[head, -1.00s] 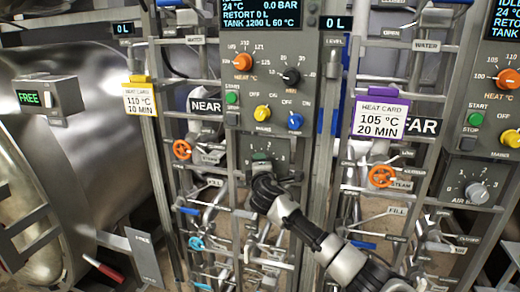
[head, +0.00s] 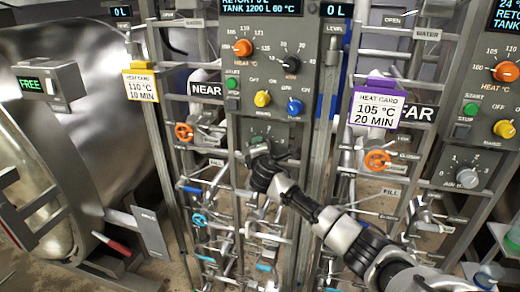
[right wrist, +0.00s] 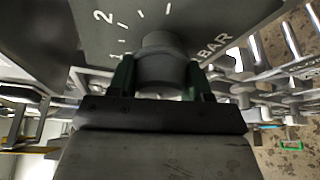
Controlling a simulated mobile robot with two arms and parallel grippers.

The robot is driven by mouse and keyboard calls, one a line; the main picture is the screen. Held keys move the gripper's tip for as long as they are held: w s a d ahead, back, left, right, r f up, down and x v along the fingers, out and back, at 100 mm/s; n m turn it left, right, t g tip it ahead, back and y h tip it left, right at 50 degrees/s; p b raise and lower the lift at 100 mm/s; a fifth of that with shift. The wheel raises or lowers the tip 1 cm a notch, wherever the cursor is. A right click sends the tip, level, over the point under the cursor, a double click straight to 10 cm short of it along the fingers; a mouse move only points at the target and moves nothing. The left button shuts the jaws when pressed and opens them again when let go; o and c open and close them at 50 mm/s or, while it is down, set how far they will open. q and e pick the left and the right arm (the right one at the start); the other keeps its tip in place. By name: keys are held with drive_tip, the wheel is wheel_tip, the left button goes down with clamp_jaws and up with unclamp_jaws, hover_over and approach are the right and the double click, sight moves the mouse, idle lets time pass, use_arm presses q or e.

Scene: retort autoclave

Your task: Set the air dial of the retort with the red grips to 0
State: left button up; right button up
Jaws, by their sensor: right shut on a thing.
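The near panel's air dial is a grey knob, seen close in the right wrist view (right wrist: 165,62), with a scale marked 1, 2 and BAR around it. My right gripper (right wrist: 163,80) is shut on this knob, one green-padded finger on each side. In the head view my right gripper (head: 258,151) covers most of the dial, low on the near panel (head: 232,118). I cannot tell which number the knob points to. A red grip (head: 112,243) shows on the big steel retort (head: 90,120) at left. My left gripper is not in view.
Above the dial are an orange heat knob (head: 243,47), a yellow knob (head: 262,98) and a blue knob (head: 295,106). The far panel at right has another air dial (head: 467,178). Pipes and orange valve wheels (head: 184,131) flank the near panel.

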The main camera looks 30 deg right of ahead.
drive_tip(key=o, duration=0.9)
drive_tip(key=shift+s+a, duration=0.1)
drive_tip(key=b+v, duration=0.2)
drive_tip(key=v, duration=0.8)
drive_tip(key=shift+s+a, duration=0.15)
drive_tip(key=shift+s, duration=0.1)
